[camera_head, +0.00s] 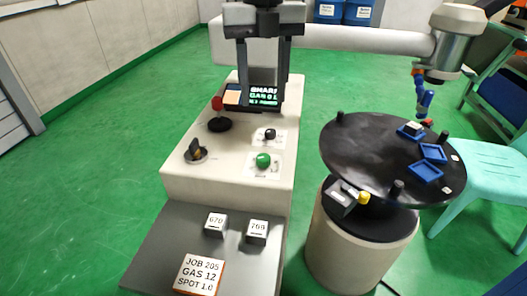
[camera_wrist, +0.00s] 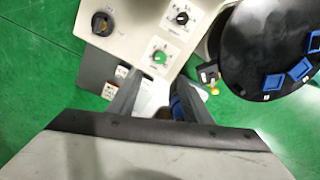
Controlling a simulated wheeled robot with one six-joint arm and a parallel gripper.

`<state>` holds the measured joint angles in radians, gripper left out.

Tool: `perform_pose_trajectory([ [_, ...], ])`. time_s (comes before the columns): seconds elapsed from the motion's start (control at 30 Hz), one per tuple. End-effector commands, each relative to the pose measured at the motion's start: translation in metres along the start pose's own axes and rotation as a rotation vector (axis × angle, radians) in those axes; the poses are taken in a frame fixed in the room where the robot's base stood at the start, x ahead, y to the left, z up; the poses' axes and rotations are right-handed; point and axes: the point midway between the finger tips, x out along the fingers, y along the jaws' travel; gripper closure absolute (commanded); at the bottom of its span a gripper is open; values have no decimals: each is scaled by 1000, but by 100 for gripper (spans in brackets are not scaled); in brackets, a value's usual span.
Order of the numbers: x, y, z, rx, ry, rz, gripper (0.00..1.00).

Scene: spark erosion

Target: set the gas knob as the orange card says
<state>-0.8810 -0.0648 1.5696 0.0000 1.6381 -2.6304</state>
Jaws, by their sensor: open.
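The orange-edged card (camera_head: 200,274) lies on the grey front shelf and reads JOB 205, GAS 12, SPOT 1.0. A green knob (camera_head: 263,160) and a smaller black knob (camera_head: 270,135) sit on white dial plates on the console. Both also show in the wrist view, the green one (camera_wrist: 160,57) below the black one (camera_wrist: 181,17). I cannot read the dial labels, so I cannot tell which is the gas knob. My gripper (camera_head: 261,108) is open and empty, pointing down above the console, apart from both knobs. Its fingers partly hide the screen (camera_head: 264,91).
A red-topped lever (camera_head: 217,104) and a dark rotary switch (camera_head: 196,151) stand on the console's left. A round black table (camera_head: 360,150) with blue trays stands right.

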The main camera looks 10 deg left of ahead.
Motion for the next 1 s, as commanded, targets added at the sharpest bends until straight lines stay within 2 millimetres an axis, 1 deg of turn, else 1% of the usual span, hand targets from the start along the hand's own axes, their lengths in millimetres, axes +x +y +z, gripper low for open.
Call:
perform_pose_trajectory([
  [0.7,124,-1,0,3,1,-1,55],
  [0.9,149,0,0,3,1,0,55],
  [1.0,155,0,0,3,-1,0,55],
])
